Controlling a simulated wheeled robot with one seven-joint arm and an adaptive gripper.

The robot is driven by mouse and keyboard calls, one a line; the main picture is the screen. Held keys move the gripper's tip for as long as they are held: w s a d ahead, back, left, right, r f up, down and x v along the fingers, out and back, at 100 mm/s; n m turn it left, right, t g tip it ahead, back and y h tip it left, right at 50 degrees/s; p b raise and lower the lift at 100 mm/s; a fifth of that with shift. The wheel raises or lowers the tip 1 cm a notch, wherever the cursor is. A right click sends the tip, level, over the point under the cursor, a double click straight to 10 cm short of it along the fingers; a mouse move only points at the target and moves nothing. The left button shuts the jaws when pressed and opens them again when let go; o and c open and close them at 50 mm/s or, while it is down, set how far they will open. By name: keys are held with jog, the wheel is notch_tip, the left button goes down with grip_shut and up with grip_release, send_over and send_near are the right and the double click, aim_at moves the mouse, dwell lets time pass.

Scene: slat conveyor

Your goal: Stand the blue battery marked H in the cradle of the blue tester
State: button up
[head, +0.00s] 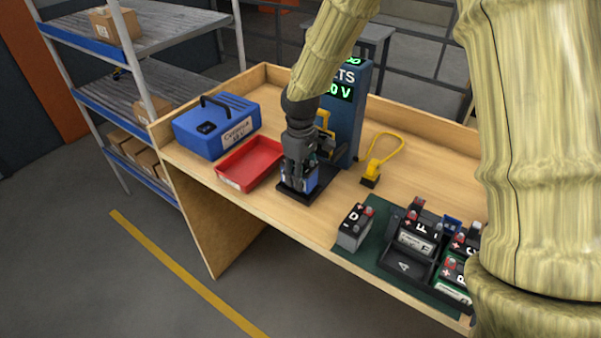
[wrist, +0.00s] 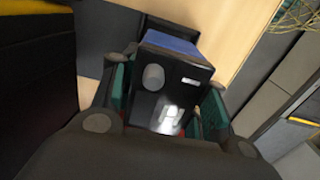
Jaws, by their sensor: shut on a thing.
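My gripper (head: 299,164) points down and is shut on a blue battery (head: 304,182) in the head view. The battery looks upright at the black cradle base (head: 289,189) in front of the blue tester (head: 351,112). I cannot tell whether its bottom touches the base. In the wrist view, the battery's black top (wrist: 150,98) and a blue side (wrist: 170,43) show between my fingers, with green pads on both sides. The tester's display shows green digits, partly hidden by my arm.
A red tray (head: 250,164) and a blue case (head: 216,126) lie left of the cradle. A yellow looped item (head: 372,172) lies to the right. Battery D (head: 354,227) and a black rack (head: 400,262) with batteries stand on a green mat (head: 357,254). Bare bench lies between.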

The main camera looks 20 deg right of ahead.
jog(key=shift+f, duration=1)
dwell(0.4)
jog(key=o, duration=1.2)
jog(key=shift+o, duration=0.2)
jog(key=shift+r, duration=0.1)
notch_tip(320, 180, up, 12)
jog(key=shift+f, duration=0.1)
jog(key=shift+f, duration=0.1)
